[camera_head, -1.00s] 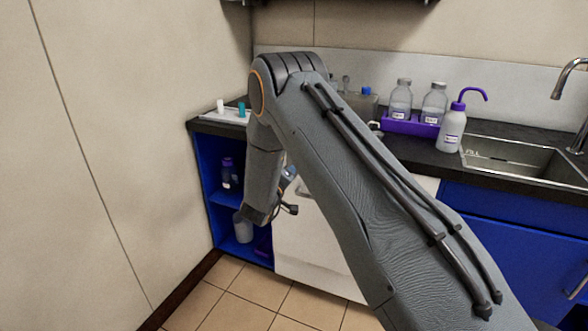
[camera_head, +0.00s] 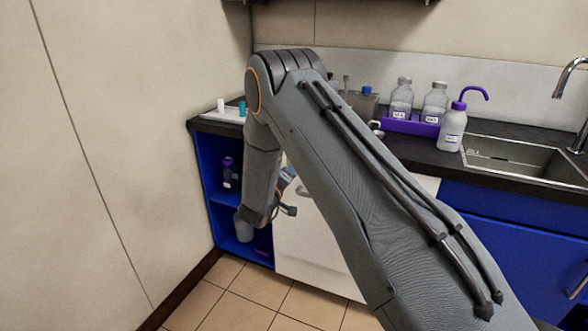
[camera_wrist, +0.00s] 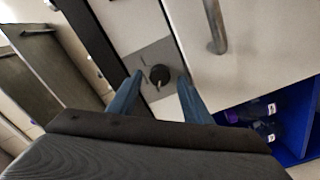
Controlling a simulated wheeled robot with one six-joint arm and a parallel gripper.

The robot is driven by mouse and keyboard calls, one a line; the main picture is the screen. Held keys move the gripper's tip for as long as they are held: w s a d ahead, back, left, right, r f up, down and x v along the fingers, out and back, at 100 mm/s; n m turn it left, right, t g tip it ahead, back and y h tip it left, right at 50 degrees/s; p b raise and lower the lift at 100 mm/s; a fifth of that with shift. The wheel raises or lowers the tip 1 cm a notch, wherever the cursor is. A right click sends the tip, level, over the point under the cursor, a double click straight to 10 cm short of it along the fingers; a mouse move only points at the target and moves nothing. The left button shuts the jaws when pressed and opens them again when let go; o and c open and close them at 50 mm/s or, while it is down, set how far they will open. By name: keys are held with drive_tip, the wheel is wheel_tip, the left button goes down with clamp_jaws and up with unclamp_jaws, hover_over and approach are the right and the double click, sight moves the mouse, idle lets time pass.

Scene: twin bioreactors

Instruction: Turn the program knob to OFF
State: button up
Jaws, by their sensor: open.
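The program knob (camera_wrist: 159,75) is a round black knob on a grey plate (camera_wrist: 146,56) in the wrist view. The plate is set in a white front panel. My gripper (camera_wrist: 162,82) is open, with its two blue fingers on either side of the knob in that picture. I cannot tell whether they touch it. The knob's marks are too small to read. In the head view my arm hides the knob, and my gripper's fingers cannot be made out clearly.
A white door with a metal handle (camera_wrist: 215,28) is close to the knob. The blue open shelf (camera_head: 226,198) holds bottles. On the counter are a purple tray (camera_head: 408,126) with bottles, a wash bottle (camera_head: 452,128) and a sink (camera_head: 520,160).

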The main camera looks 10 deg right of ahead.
drive_tip(key=v, duration=0.6)
drive_tip(key=shift+s+a, duration=0.2)
drive_tip(key=shift+s, duration=0.05)
drive_tip(key=shift+r, duration=0.1)
drive_tip(key=s+a+r+m+g+y+p, duration=0.15)
drive_tip(key=s+r+g+y+p, duration=0.25)
drive_tip(key=s+r+g+y, duration=0.45)
drive_tip(key=s+d+r+m+g+p, duration=0.1)
drive_tip(key=s+d+g, duration=0.1)
drive_tip(key=s, duration=0.9)
drive_tip(key=s+d+r+g+y+p, duration=0.1)
drive_tip(key=s+d+g, duration=0.1)
drive_tip(key=s, duration=1)
drive_tip(key=s+d+r+m+g+y+p, duration=0.1)
drive_tip(key=s+d+g, duration=0.1)
drive_tip(key=s, duration=0.9)
drive_tip(key=shift+s+r+m, duration=0.15)
drive_tip(key=shift+r+m, duration=0.2)
